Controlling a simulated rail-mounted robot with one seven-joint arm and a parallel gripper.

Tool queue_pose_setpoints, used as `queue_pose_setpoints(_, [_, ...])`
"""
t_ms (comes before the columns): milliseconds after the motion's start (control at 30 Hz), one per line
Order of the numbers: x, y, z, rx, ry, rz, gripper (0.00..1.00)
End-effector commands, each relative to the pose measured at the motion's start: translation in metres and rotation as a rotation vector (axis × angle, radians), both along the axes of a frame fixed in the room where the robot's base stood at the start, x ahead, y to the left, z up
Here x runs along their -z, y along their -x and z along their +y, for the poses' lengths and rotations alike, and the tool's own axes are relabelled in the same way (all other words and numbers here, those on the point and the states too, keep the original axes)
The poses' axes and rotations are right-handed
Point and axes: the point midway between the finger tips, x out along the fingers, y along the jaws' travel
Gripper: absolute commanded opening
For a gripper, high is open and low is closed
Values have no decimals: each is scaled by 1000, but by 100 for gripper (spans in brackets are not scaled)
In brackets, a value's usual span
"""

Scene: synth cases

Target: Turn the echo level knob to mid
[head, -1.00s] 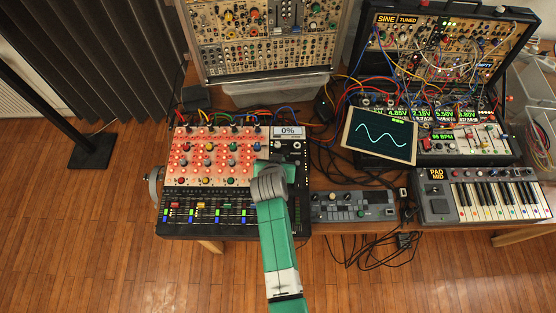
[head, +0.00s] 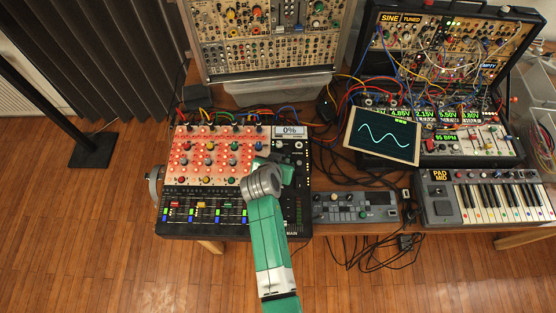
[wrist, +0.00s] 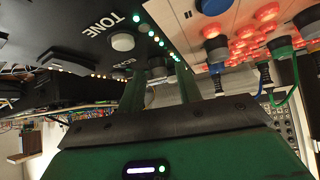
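The mixer (head: 303,190) stands at the left of the table, its small display (head: 289,131) reading 0%. My gripper (head: 264,166) is low over its right part, and my arm hides the panel beneath. In the wrist view the panel is upside down. A pale round knob (wrist: 122,42) sits by the word TONE. A second label, perhaps ECHO, is partly hidden by my left finger. My gripper's green fingers (wrist: 160,78) stand apart, with a gap between them.
Colored knobs (wrist: 216,47) and plugged cables (wrist: 283,90) are close to the right of my fingers. A grey controller (head: 353,207) lies right of the mixer, with a tilted waveform screen (head: 382,136) behind it. A keyboard (head: 485,196) is farther right.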

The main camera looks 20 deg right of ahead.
Motion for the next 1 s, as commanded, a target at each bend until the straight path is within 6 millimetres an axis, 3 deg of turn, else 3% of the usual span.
queue_pose_setpoints(267, [0,0,0,-1,1,0,39])
queue_pose_setpoints(700, [-52,40,31,-2,2,-1,39])
queue_pose_setpoints(1000, [-55,44,34,0,0,0,39])
